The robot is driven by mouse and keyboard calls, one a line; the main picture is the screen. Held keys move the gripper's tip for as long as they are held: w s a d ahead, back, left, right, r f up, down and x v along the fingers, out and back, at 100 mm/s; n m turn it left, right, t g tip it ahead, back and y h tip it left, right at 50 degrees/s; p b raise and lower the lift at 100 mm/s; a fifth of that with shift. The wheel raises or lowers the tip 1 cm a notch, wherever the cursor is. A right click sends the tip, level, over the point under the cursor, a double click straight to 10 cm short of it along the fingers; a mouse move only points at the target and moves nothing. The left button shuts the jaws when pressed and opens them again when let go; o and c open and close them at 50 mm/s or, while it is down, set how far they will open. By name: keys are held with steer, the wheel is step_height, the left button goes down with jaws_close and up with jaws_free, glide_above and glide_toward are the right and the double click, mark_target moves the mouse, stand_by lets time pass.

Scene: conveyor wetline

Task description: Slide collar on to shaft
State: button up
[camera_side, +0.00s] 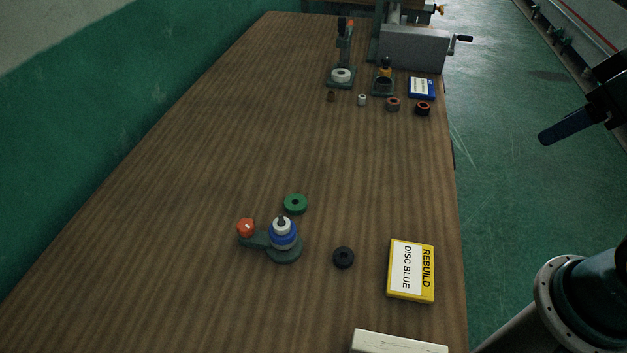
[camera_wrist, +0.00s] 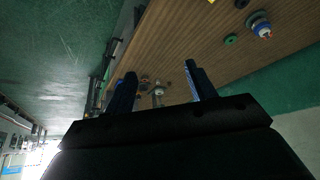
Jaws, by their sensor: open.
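I cannot tell which ring is the collar. My gripper (camera_wrist: 160,69) is open and empty in the wrist view, its two dark blue fingers apart. In the side view one finger (camera_side: 562,129) shows over the floor, right of the table and away from all the rings.
A yellow-edged card (camera_side: 411,270) reads "REBUILD DISC BLUE". A pale block (camera_side: 400,342) lies at the front. An orange knob (camera_side: 246,228) adjoins the shaft base. Farther back are two fixtures, a white ring (camera_side: 341,75), small parts and a blue card (camera_side: 421,88). The table's middle is clear.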

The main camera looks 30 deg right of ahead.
steer(key=w+a+f+m+g+y, duration=0.2)
steer(key=w+a+f+m, duration=0.3)
steer(key=a+m, duration=0.4)
steer(key=w+a+f+m+g+y, duration=0.2)
steer(key=w+a+f+m, duration=0.4)
steer(key=a+f+m, duration=0.2)
steer(key=shift+w+a+f+m, duration=0.2)
steer(key=shift+a+m, duration=0.85)
steer(key=shift+m, duration=0.95)
glide_above(351, 253)
steer(key=d, duration=0.2)
steer(key=shift+s+f, duration=0.2)
steer(key=shift+f, duration=1.8)
steer(key=shift+s+f, duration=0.15)
steer(key=shift+f, duration=1.8)
steer(key=shift+a, duration=0.1)
steer(key=shift+x, duration=2.55)
